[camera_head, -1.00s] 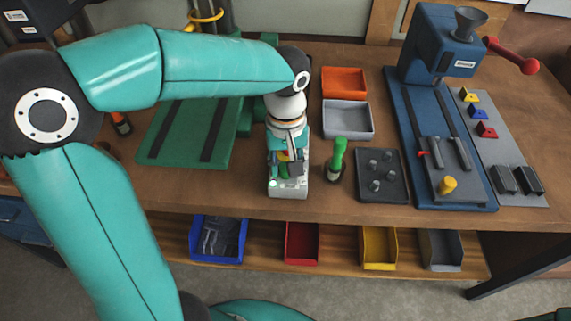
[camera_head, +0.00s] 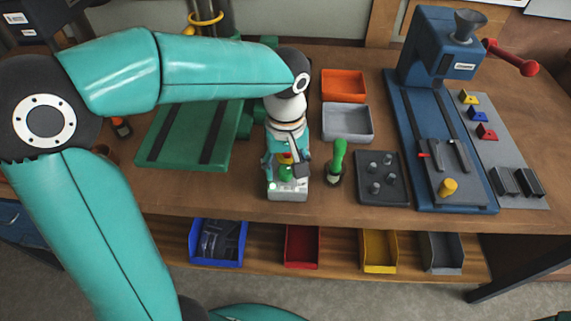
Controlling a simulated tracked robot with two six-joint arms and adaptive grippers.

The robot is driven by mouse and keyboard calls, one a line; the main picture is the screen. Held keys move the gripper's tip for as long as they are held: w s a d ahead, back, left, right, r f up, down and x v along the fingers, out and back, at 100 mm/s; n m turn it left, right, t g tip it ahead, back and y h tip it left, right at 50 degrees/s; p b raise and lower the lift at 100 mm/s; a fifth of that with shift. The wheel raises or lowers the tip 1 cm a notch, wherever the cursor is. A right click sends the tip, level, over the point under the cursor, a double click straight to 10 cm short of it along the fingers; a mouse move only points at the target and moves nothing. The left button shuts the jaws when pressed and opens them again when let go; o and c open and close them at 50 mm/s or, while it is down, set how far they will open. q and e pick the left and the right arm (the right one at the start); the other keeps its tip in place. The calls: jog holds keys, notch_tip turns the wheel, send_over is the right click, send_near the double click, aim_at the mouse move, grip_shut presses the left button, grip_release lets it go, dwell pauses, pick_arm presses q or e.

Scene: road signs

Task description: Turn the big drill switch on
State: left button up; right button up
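A small pale grey switch box (camera_head: 288,194) stands near the table's front edge, with a green button (camera_head: 286,174) and a red part (camera_head: 285,158) behind it. My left gripper (camera_head: 285,172) points down over the box. Its fingers are spread apart on either side of the buttons and it looks open and empty. Whether a finger touches the box is unclear. The green drill (camera_head: 190,135), with its slotted base plate, is partly hidden behind my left arm. A smaller blue drill (camera_head: 428,50) with a red handle stands at the right. My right gripper is out of view.
A green-handled tool (camera_head: 338,160) stands close right of the box, beside a dark peg tray (camera_head: 382,190). Orange (camera_head: 345,84) and grey (camera_head: 346,121) trays lie behind. Several bins, including a red one (camera_head: 302,246), sit on the shelf below.

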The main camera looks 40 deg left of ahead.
aim_at(286, 169)
pick_arm(q)
notch_tip(286, 169, up, 12)
dwell(0.6)
jog(key=shift+f, duration=0.1)
dwell(0.4)
